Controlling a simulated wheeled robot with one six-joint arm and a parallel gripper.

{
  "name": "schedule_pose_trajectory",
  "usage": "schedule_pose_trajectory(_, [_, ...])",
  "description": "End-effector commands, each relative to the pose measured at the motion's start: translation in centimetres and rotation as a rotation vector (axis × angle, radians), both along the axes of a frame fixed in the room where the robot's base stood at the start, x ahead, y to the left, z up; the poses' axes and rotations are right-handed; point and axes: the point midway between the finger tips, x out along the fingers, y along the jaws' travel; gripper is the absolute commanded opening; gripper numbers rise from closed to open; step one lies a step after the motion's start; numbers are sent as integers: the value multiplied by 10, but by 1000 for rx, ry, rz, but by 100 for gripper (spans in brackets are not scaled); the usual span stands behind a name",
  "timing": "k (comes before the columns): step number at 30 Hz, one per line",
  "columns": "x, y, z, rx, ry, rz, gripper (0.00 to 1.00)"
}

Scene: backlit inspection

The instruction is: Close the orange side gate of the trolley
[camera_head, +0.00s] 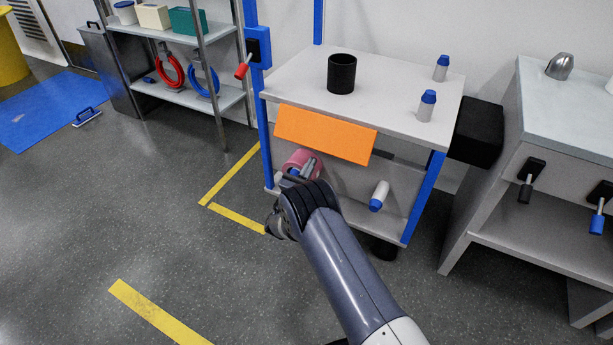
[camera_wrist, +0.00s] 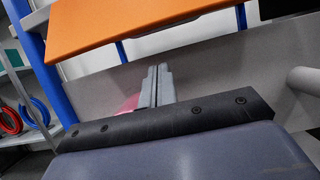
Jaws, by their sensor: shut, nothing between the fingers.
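The trolley (camera_head: 395,108) has a pale top, blue posts and a lower shelf. Its orange side gate (camera_head: 325,133) is a flat panel on the near side, just below the top's edge. The gate seems to slant outward; I cannot tell its exact angle. In the wrist view the orange gate (camera_wrist: 140,28) crosses the upper part, above and beyond my fingers. My gripper (camera_head: 299,172) is below the gate's lower edge, in front of the shelf space. In the wrist view my gripper (camera_wrist: 157,85) has its fingers together, empty, apart from the gate.
A pink roll (camera_head: 301,160) lies behind my gripper, and a white blue-capped bottle (camera_head: 380,195) lies on the lower shelf. A black cup (camera_head: 341,73) and two bottles stand on top. A grey bench (camera_head: 565,105) is at right.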

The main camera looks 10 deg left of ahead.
Motion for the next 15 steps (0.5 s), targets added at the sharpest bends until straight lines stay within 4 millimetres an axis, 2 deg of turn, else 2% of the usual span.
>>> schedule_pose_trajectory(6, [44, -18, 14, 2, -3, -4, 0])
schedule_pose_trajectory(15, [16, -5, 33, 0, 1, 0, 0])
